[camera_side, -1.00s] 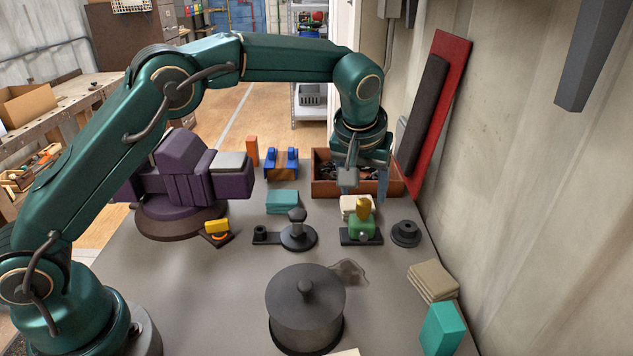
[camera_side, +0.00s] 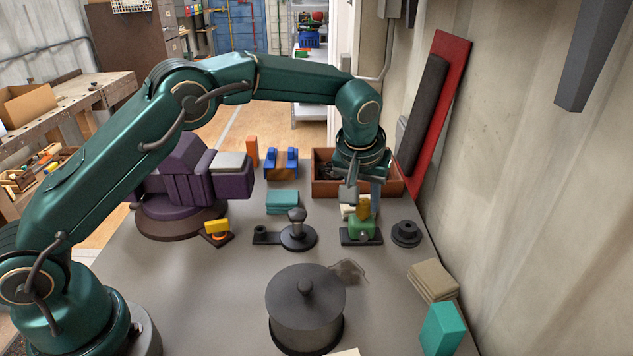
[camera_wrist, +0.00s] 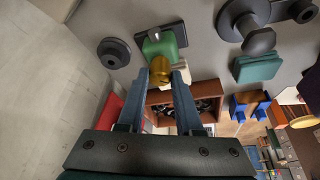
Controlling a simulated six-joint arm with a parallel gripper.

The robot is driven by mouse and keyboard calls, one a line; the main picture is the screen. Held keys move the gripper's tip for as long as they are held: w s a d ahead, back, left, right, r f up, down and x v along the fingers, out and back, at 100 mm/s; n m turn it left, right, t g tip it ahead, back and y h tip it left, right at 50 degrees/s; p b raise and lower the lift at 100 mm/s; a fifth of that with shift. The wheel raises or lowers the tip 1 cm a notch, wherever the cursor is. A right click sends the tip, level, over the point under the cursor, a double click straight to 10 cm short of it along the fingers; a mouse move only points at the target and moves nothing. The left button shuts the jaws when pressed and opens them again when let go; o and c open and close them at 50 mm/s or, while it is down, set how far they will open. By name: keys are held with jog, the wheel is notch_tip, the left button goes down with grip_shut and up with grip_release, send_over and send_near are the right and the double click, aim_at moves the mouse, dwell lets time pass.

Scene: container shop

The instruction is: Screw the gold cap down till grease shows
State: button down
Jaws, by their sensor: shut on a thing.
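The gold cap (camera_side: 363,207) sits on top of a small green body (camera_side: 362,229), which stands on a dark base plate (camera_side: 346,238). My gripper (camera_side: 361,204) points down over it with its fingers on either side of the cap. In the wrist view the gold cap (camera_wrist: 160,70) lies between the fingertips of my gripper (camera_wrist: 164,75), in front of the green body (camera_wrist: 160,47). The fingers are shut on the cap. No grease can be made out at the cap in either view.
A black flanged part (camera_side: 405,233) stands close to the right of the green body. A dark post on a round base (camera_side: 298,238) stands to the left. A brown bin (camera_side: 325,186) is behind. A large dark lidded pot (camera_side: 305,310) stands in front.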

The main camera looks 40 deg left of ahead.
jog(key=shift+m, duration=0.3)
jog(key=m+h, duration=0.1)
jog(key=m, duration=0.2)
jog(key=shift+a+h, duration=0.2)
jog(key=shift+h, duration=0.2)
jog(key=m, duration=0.2)
jog(key=m+h, duration=0.1)
jog(key=m, duration=0.2)
jog(key=shift+a+h, duration=0.15)
jog(key=shift+h, duration=0.15)
jog(key=m, duration=0.2)
jog(key=m+h, duration=0.1)
jog(key=m, duration=0.1)
jog(key=shift+w+a+m+g+h, duration=0.1)
jog(key=shift+w+m+g+h, duration=0.05)
jog(key=shift+m+g+h, duration=0.2)
jog(key=m, duration=0.2)
jog(key=m+g, duration=0.1)
jog(key=m, duration=0.1)
jog(key=shift+g+h, duration=0.25)
jog(key=shift+h, duration=0.1)
jog(key=c, duration=0.6)
grip_release()
jog(key=shift+o, duration=0.2)
